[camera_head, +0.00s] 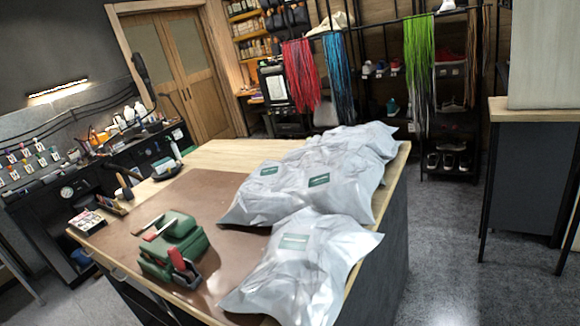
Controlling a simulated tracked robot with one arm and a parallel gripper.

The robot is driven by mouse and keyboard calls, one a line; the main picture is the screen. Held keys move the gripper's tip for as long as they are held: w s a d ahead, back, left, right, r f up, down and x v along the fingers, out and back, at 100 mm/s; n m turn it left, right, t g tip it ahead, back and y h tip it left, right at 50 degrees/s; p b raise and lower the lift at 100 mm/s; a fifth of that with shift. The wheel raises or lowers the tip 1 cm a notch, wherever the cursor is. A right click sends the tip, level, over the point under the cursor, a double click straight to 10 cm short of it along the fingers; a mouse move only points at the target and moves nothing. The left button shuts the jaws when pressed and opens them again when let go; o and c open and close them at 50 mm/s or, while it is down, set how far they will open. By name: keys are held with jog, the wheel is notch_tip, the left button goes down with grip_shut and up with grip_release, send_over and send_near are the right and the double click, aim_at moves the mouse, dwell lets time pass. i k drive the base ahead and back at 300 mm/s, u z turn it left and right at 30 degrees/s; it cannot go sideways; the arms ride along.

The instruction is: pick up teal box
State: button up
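I see no clearly teal box in the head camera view. The nearest match in colour is a dark green, blocky object (174,246) with red and black parts, on the brown mat at the table's near left. I cannot tell whether it is a box or a tool. Several grey plastic parcels with small green labels lie on the right half of the table; the front parcel (300,270) overlaps the mat. My gripper is not in view.
The wooden table (220,155) fills the middle, with a brown mat (205,195) and a small patterned box (87,222) at its left edge. A workbench with tools and bottles lines the left wall. Grey floor (440,240) is clear at right, before a cabinet (535,180).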

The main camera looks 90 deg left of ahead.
aim_at(160, 168)
jog(key=u, duration=0.8)
jog(key=i, duration=0.1)
jog(key=u, duration=2.4)
jog(key=k, duration=0.8)
jog(key=u, duration=0.15)
jog(key=i, duration=0.8)
jog(key=u, duration=0.2)
